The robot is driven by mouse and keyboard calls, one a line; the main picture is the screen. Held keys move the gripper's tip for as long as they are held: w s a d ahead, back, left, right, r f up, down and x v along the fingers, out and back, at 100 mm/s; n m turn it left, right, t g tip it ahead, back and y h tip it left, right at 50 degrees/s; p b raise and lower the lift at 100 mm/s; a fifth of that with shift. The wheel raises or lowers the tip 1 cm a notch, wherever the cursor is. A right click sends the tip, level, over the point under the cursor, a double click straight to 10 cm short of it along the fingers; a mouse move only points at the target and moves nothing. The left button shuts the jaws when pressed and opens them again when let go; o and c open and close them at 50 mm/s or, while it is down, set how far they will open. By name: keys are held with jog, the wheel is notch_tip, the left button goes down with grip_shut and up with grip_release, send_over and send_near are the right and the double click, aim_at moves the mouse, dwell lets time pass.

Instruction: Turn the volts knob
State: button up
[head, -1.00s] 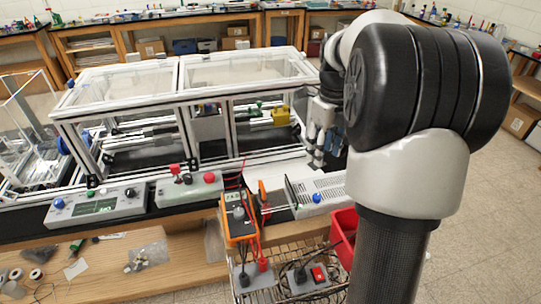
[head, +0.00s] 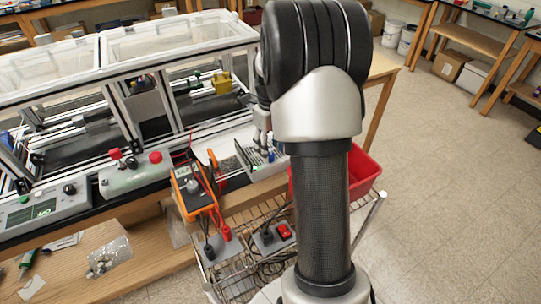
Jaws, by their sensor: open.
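A grey vented box (head: 247,163) stands at the front right end of the bench, partly hidden behind my arm. A small blue knob (head: 271,156) shows on its front; its label is too small to read, so I cannot tell if it is the volts knob. My gripper (head: 262,150) points down at this box, close beside the blue knob. It is small and partly covered by my arm. It is open, and nothing shows between its fingers. I cannot tell whether it touches the knob.
An orange multimeter (head: 194,192) with red and black leads is left of the vented box. A box with red buttons (head: 133,174) and a display panel (head: 42,208) are farther left. The aluminium extrusion frame (head: 177,75) stands behind. A red bin (head: 361,172) is at right; open floor lies beyond.

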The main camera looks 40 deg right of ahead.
jog(key=shift+f, duration=1.15)
jog(key=shift+c, duration=0.5)
grip_shut()
